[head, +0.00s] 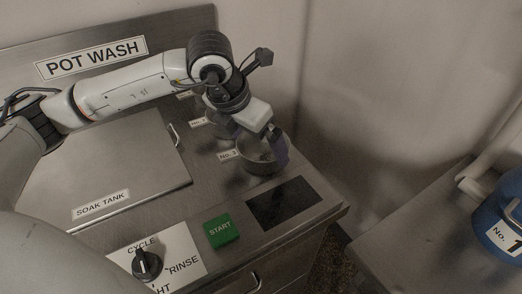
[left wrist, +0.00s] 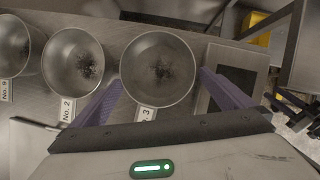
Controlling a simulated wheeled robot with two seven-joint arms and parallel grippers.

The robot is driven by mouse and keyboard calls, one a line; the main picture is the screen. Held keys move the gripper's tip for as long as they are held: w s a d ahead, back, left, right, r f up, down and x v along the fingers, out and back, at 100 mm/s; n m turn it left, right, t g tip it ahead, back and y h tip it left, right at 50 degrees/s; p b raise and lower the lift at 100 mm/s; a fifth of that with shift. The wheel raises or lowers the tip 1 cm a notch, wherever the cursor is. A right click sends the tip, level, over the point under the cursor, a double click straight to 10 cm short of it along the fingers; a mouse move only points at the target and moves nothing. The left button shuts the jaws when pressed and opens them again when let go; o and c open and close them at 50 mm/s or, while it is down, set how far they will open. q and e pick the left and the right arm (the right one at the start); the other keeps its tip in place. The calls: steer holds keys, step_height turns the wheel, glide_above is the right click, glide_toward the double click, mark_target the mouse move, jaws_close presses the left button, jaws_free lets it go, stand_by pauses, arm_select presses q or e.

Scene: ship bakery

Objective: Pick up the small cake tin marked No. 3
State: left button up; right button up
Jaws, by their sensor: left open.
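The small round metal cake tin with the label No. 3 (head: 262,163) stands on the steel counter near its right end. In the left wrist view the same tin (left wrist: 158,68) is round and open-topped, with dark marks on its inner bottom. Its label at the near rim is partly hidden, with the 3 showing. My left gripper (head: 271,143) is over this tin, open and empty. In the left wrist view its purple fingers (left wrist: 161,84) lie on either side of the tin, with the tin between them. I cannot tell whether they touch it. My right gripper is not in view.
The No. 2 tin (left wrist: 72,62) stands close beside, with another tin (left wrist: 18,48) farther left. The soak tank lid (head: 110,165), green START button (head: 221,231), dark panel (head: 281,203) and cycle knob (head: 147,263) are on the counter. A blue container (head: 497,222) stands far right.

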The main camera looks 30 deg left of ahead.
mark_target(265, 155)
arm_select(q)
steer(key=x, duration=0.4)
steer(key=shift+w+p, duration=0.25)
steer(key=shift+p, duration=0.1)
steer(key=shift+a+r, duration=0.1)
steer(key=shift+r, duration=0.05)
steer(key=c, duration=0.8)
